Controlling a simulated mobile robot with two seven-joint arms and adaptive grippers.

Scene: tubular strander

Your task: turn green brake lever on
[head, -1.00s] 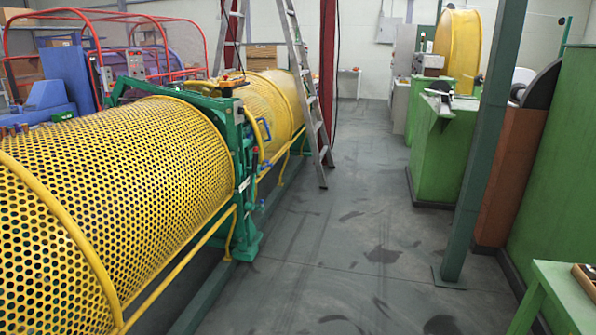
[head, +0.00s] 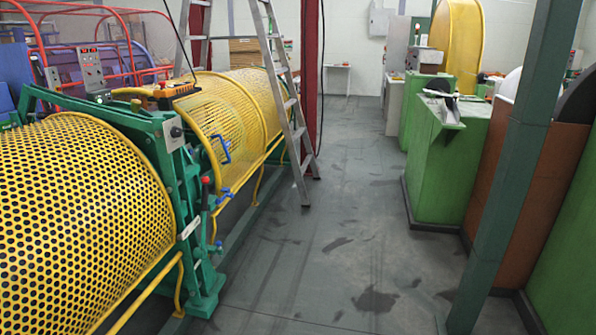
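A green machine frame (head: 187,200) stands between two yellow perforated guards on the left. A small lever with a red knob (head: 206,181) sticks up on its right side. Its shaft is small, and I cannot tell for certain whether it is the green brake lever or how it is set. A dark round knob (head: 176,131) sits on the frame's upper face. Blue handles (head: 222,149) are on the guard just beyond. Neither of my grippers is in view.
The near yellow guard (head: 75,215) fills the lower left. An aluminium ladder (head: 290,105) leans beyond the frame. A dark green post (head: 505,165) and green cabinets (head: 447,160) line the right. The grey floor aisle (head: 335,240) between is clear.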

